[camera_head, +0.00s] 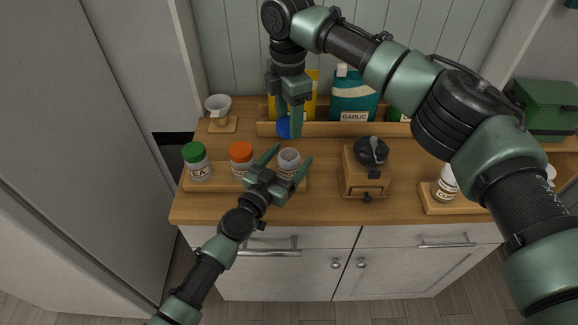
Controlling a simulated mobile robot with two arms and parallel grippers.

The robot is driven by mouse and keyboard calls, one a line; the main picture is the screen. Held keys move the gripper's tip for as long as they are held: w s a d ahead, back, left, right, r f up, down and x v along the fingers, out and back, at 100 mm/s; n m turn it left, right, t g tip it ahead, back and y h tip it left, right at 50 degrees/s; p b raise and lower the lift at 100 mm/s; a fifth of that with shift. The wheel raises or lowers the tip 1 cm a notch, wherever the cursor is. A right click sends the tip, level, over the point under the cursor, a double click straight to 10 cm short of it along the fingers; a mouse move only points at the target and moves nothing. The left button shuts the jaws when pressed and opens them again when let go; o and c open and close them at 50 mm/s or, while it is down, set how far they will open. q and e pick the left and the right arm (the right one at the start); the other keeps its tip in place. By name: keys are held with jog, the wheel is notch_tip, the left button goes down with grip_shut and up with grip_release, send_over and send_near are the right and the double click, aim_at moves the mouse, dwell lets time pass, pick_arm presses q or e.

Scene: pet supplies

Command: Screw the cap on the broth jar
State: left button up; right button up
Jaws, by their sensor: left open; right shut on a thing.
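A small clear jar without a cap (289,157) stands upright on the wooden tray (228,184) at the front left of the counter. The gripper's fingers partly hide the cap.
A green-capped jar (196,162) and an orange-capped jar (241,155) stand left on the same tray. A wooden grinder (366,176) stands to the right. A teal garlic package (353,97) and a yellow one (311,84) stand behind. A white cup (218,104) sits back left.

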pick_arm(q)
grip_shut()
pick_arm(e)
jog(key=shift+f, duration=2.45)
jog(key=shift+f, duration=0.9)
jog(key=shift+f, duration=0.6)
